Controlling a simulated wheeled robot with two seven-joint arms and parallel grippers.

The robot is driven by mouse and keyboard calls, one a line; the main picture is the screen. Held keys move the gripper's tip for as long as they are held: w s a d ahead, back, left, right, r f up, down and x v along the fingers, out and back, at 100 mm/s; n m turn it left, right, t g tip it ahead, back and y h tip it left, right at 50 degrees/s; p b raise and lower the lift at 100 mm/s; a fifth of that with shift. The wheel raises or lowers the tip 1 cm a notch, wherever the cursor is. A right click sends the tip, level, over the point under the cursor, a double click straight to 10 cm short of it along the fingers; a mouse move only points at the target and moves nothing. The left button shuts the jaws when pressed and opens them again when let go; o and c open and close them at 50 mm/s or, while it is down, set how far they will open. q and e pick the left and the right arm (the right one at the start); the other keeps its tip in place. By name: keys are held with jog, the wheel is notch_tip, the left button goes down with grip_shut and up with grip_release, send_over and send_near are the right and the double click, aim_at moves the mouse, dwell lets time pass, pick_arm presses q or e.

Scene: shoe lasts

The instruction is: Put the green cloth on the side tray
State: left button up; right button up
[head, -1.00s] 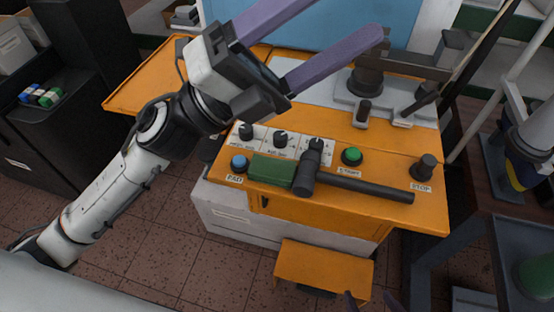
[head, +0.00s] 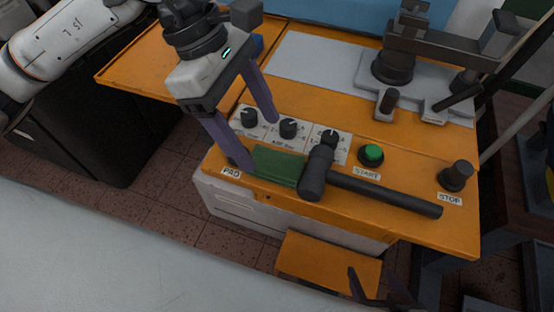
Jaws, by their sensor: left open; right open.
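The green cloth (head: 278,166), a folded flat block, lies on the front edge of the orange machine top, left of a black hammer (head: 315,172) whose head is against or over its right end. My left gripper (head: 260,143) is open and empty, pointing down over the cloth's left end, one finger at its left side and the other behind it. Contact cannot be told. An orange side tray (head: 150,72) extends from the machine's left, its visible part bare. My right gripper (head: 378,288) is open and empty at the bottom edge, partly cut off.
The hammer handle (head: 385,192) runs right along the front edge. Knobs (head: 288,128), a green start button (head: 371,153) and a black stop knob (head: 456,175) stand near. A grey clamp fixture (head: 420,70) is behind. A small orange step (head: 325,262) sits below the front.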

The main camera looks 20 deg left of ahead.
aim_at(276, 161)
pick_arm(q)
jog(key=x, duration=0.5)
jog(key=shift+w+d+f+p, duration=0.1)
jog(key=shift+d+f+p, duration=0.2)
jog(key=shift+f+p, duration=0.05)
jog(key=shift+d+f, duration=0.1)
jog(key=shift+f, duration=0.1)
jog(key=shift+f+b, duration=0.15)
jog(key=shift+b, duration=0.25)
jog(key=c, duration=1.1)
